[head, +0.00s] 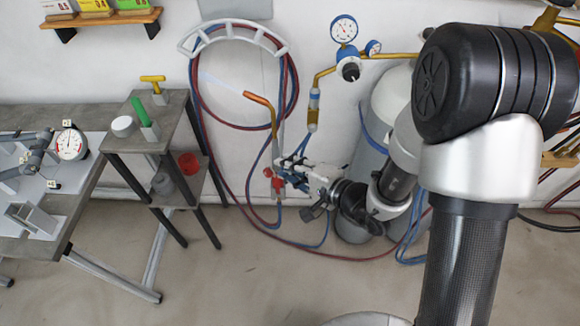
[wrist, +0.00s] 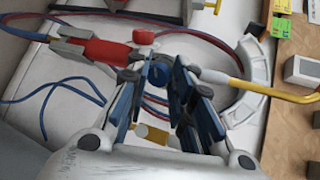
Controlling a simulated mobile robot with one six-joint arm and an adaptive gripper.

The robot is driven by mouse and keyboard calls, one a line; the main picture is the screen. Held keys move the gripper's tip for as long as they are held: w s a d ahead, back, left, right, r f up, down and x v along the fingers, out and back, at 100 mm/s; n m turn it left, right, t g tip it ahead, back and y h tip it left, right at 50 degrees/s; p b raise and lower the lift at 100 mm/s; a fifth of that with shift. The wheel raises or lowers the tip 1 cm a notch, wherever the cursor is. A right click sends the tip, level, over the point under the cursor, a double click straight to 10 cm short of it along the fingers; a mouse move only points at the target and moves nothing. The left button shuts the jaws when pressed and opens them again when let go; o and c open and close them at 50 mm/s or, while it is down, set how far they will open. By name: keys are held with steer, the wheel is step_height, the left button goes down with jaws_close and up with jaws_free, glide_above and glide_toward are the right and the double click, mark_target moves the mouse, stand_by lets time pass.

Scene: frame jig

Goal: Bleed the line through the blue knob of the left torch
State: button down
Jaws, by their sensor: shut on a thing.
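The left torch hangs upright by the wall in the head view, with a copper tip (head: 258,98) at the top and a red knob (head: 267,172) low on its body. In the wrist view its red and grey body (wrist: 98,50) lies across the upper left, and its brass-coloured neck (wrist: 255,88) runs right. The red knob (wrist: 143,37) stands on the far side of the body. My gripper (head: 284,172) reaches the torch from the right. In the wrist view my gripper (wrist: 163,72) is shut on the blue knob (wrist: 158,75), whose sides the fingers partly hide.
A hose hanger (head: 232,32) with red and blue hoses is on the wall behind. A grey gas cylinder (head: 362,165) and a regulator (head: 346,55) stand right of the torch. A small side table (head: 170,110) is left. Hoses loop across the floor below.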

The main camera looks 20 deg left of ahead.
steer(key=c, duration=1.4)
jaws_free()
steer(key=shift+r, duration=0.15)
step_height(320, 180, up, 9)
steer(key=shift+f, duration=0.15)
steer(key=shift+r, duration=0.55)
